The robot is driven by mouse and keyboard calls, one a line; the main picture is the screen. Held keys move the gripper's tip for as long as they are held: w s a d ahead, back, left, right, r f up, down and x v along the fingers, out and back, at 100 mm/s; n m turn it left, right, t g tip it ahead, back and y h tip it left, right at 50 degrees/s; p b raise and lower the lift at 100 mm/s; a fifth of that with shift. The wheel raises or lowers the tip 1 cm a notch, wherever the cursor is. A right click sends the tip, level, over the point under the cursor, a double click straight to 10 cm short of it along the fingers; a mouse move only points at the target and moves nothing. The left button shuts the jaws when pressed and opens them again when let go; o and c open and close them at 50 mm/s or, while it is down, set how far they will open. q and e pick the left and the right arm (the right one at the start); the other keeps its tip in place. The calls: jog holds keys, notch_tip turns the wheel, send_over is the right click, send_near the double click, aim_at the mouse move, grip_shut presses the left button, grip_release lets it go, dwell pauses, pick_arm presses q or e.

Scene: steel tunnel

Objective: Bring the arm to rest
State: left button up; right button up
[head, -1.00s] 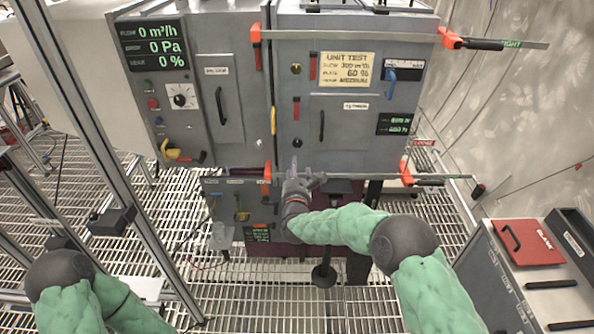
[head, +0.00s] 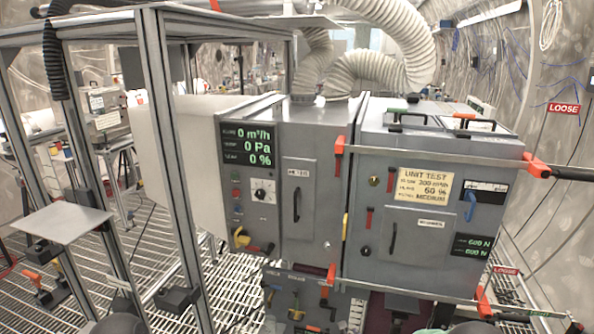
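Neither of my grippers is in view. A strip of green sleeve and the dark rounded joint of my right arm (head: 470,327) show at the bottom edge, in front of the unit's lower right. The dark rounded top of a joint of my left arm (head: 120,324) shows at the bottom left edge. The rest of both arms is below the picture.
A grey test unit (head: 312,190) fills the middle, its readouts showing 0 m³/h and 0 Pa. Red-ended clamp bars (head: 440,155) cross its right front. Metal posts (head: 170,170) and a small grey plate (head: 62,223) stand left. Grated floor (head: 225,290) lies below.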

jog(key=s+a+f+n+g+y+p, duration=0.1)
jog(key=s+a+f+n+g, duration=0.1)
jog(key=s+n, duration=0.5)
jog(key=s+a+f+n+g+y+p, duration=0.1)
jog(key=s+f+n+g, duration=0.4)
jog(key=s, duration=1)
jog(key=s+a+f+n+g+y+p, duration=0.2)
jog(key=s+a+f+n+g, duration=0.1)
jog(key=s+n, duration=0.8)
jog(key=shift+f+g, duration=0.5)
jog(key=shift+a, duration=0.1)
